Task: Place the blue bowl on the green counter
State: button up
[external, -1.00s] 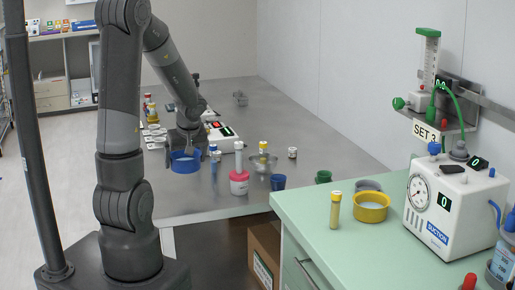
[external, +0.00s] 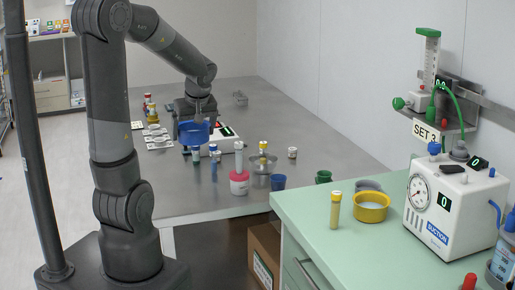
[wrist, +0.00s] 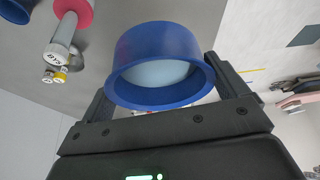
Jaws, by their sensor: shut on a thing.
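The blue bowl (external: 194,133) is held in the air above the grey metal table in the external view. My gripper (external: 199,112) is shut on it. In the wrist view the blue bowl (wrist: 160,62) sits between the two fingers of my gripper (wrist: 160,95), and a pale light-blue inside shows. The green counter (external: 312,219) is at the front right of the external view, apart from the bowl.
On the counter stand a yellow-capped tube (external: 335,210), a yellow bowl (external: 371,207), a grey bowl (external: 368,186) and a suction machine (external: 455,205). A pink-based tube (external: 239,180), a dark blue cup (external: 278,182) and a green cup (external: 323,177) stand on the metal table (external: 300,125).

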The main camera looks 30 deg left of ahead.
notch_tip(320, 180, up, 3)
jog(key=shift+w+d+r, duration=0.1)
jog(key=shift+d, duration=0.05)
jog(key=w+d+f+m+t+h, duration=0.15)
jog(key=w+d+m, duration=0.3)
jog(key=d, duration=0.45)
jog(key=m+g+h, duration=0.1)
jog(key=m+h, duration=0.4)
jog(key=m, duration=1)
send_over(322, 201)
jog(key=s+a, duration=0.1)
notch_tip(322, 201, down, 3)
jog(key=shift+f, duration=5.45)
jog(key=shift+f, duration=0.15)
jog(key=o, duration=0.7)
